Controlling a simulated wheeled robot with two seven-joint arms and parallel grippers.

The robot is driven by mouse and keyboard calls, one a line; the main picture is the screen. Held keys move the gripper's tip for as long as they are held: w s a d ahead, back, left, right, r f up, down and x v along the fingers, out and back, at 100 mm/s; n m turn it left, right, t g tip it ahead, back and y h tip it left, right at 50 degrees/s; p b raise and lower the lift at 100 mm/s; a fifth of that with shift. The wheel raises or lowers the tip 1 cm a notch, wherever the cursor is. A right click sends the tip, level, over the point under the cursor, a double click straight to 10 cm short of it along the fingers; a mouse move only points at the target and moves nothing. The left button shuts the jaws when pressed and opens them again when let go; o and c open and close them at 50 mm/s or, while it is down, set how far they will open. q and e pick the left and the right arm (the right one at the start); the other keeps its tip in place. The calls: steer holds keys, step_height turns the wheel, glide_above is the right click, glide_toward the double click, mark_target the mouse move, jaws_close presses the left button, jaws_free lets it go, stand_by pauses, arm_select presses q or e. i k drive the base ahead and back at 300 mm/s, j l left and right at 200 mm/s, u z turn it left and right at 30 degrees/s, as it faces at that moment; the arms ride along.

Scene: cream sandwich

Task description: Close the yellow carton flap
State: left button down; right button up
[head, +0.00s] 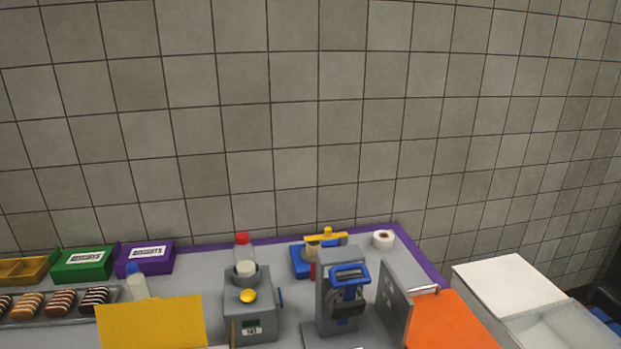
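A flat yellow panel (150,322) stands in the front left of the head view, its lower edge cut off by the picture. It looks like a raised flap, but the carton under it is not visible. A yellow open box (22,268) with compartments sits at the far left edge, partly cut off. I cannot tell whether the panel belongs to it. Neither of my grippers is in view.
Green (90,265) and purple (147,257) cartons stand at the back left, behind a tray of biscuits. A bottle (137,285), a grey dispenser (252,308) and a blue-handled machine (345,290) stand nearby. An orange surface (450,320) and a white box (510,290) lie right.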

mark_target(176, 323)
steer(key=u, duration=1.15)
steer(key=k+j, duration=0.1)
steer(key=k, duration=0.15)
